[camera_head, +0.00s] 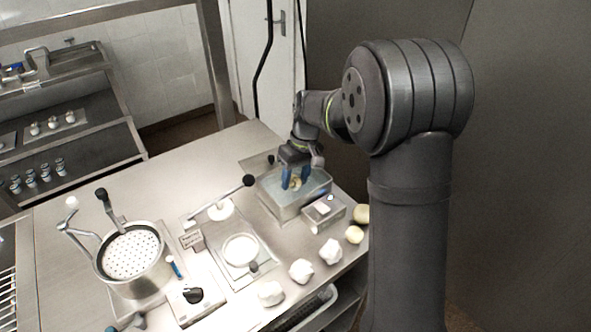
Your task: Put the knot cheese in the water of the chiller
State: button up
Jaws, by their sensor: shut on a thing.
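A clear rectangular container, which looks like the chiller with water (286,212), stands near the right back of the steel table. My gripper (294,183) points down over it, with blue fingers at or inside the opening. It is shut on a small pale yellowish piece, the knot cheese (295,184), seen between the fingers. The fingers partly hide the piece. I cannot tell whether the cheese touches the water.
A perforated steel pot (131,254) with a lever stands at the left. A press plate with a white round (240,250) is in the middle. A small box (323,209) sits beside the chiller.

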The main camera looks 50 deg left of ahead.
jog(key=shift+f, duration=0.4)
jog(key=shift+f, duration=0.6)
dwell(0.8)
jog(key=o, duration=1)
jog(key=shift+o, duration=0.2)
jog(key=shift+r, duration=0.1)
jog(key=shift+s+v, duration=0.25)
jog(key=shift+v, duration=1.05)
jog(key=shift+s+v, duration=0.3)
jog(key=shift+v, duration=1)
jog(key=shift+s+v, duration=0.25)
jog(key=shift+v, duration=1)
jog(key=shift+w+x, duration=0.25)
jog(key=shift+x, duration=1)
jog(key=shift+w+x, duration=0.25)
jog(key=shift+x, duration=1)
jog(key=shift+w+x, duration=0.3)
jog(key=shift+x, duration=1)
